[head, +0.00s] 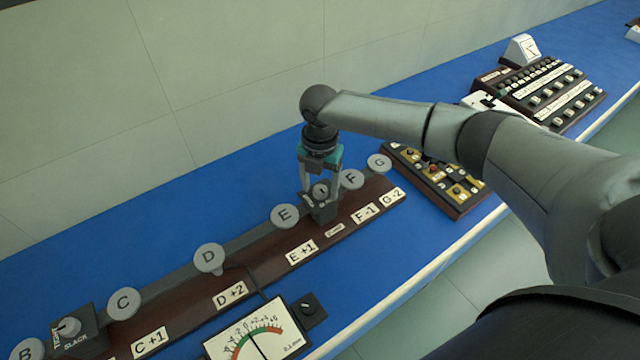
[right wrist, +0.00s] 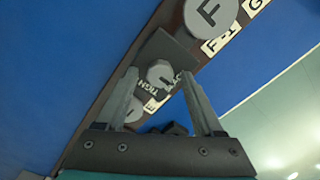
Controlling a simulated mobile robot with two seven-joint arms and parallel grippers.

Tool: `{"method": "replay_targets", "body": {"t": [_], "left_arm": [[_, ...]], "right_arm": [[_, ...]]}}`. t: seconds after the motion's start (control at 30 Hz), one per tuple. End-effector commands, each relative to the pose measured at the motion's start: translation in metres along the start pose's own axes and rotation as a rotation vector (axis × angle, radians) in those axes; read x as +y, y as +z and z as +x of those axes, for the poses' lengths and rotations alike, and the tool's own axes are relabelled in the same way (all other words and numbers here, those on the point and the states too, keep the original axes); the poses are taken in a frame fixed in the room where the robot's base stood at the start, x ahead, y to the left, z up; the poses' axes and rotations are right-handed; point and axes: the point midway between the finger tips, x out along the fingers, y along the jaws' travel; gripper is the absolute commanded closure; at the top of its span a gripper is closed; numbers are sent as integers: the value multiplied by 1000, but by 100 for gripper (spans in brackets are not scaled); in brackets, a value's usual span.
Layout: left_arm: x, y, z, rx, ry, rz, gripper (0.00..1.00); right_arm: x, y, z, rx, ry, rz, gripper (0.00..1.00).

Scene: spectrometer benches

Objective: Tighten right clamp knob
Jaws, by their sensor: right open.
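The right clamp knob (head: 320,190) is a small grey knob on a dark block on the long wooden rail board, between the E and F discs. My right gripper (head: 320,196) points down over it, with its fingers on either side of the knob. In the right wrist view the knob (right wrist: 160,74) lies between the tips of my open right gripper (right wrist: 160,82), beside partly hidden white lettering. I cannot tell whether the fingers touch it. My left gripper is not in view.
A second clamp knob (head: 69,327), marked SLACK, sits at the left. Round lettered discs, such as D (head: 209,258), line the rail. A dial meter (head: 259,336) stands in front. A control panel (head: 440,180) lies right of the rail on the blue bench (head: 230,190).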

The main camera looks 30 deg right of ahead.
Motion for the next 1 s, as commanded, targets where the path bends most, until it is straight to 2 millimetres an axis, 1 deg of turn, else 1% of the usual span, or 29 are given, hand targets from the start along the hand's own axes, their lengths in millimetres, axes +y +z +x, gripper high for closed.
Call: {"method": "replay_targets", "body": {"t": [0.07, 0.67, 0.7, 1.0], "left_arm": [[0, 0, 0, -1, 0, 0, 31], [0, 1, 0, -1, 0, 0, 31], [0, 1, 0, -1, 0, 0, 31], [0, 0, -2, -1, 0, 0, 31]], "right_arm": [[0, 0, 0, 0, 0, 0, 31], [0, 0, -1, 0, -1, 1, 98], [0, 0, -1, 0, -1, 1, 100], [0, 0, -1, 0, -1, 10, 100]]}}
